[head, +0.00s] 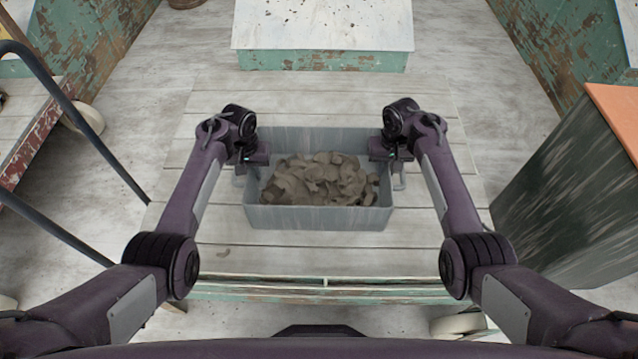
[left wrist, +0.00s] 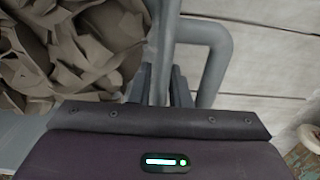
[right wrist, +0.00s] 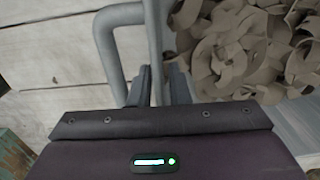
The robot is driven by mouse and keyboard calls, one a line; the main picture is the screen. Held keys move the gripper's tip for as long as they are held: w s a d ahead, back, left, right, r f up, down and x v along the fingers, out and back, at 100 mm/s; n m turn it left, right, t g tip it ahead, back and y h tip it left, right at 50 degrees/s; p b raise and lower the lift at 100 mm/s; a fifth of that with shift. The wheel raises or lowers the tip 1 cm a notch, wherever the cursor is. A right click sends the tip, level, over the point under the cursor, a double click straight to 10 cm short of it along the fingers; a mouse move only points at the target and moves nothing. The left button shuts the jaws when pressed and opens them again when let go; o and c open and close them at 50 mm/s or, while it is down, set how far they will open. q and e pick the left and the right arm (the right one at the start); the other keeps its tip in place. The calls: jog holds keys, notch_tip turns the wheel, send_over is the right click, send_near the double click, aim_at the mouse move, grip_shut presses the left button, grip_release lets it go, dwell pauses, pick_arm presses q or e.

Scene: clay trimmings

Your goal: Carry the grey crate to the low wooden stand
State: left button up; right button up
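The grey crate (head: 320,218) holds a heap of brown clay trimmings (head: 318,178). It appears level on a pale plank top (head: 330,258); I cannot tell whether it is slightly raised. My left gripper (head: 243,160) is shut on its left wall, which shows between the fingers in the left wrist view (left wrist: 162,85). My right gripper (head: 394,160) is shut on its right wall, seen in the right wrist view (right wrist: 160,85). A bent grey handle stands outside each wall. A low stand with a pale top and chipped green side (head: 322,60) is beyond; I cannot tell whether it is the wooden stand named.
A tall dark block with an orange top (head: 570,190) stands close on the right. A chipped red bench (head: 35,135) and a dark bent rail (head: 85,135) are on the left. Bare floor (head: 160,75) shows on both sides of the far stand.

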pick_arm(q)
jog(key=shift+f, duration=0.2)
pick_arm(e)
jog(key=shift+f, duration=0.25)
pick_arm(q)
grip_shut()
pick_arm(e)
grip_shut()
dwell(0.8)
pick_arm(q)
jog(key=shift+r, duration=0.25)
pick_arm(e)
jog(key=shift+r, duration=0.3)
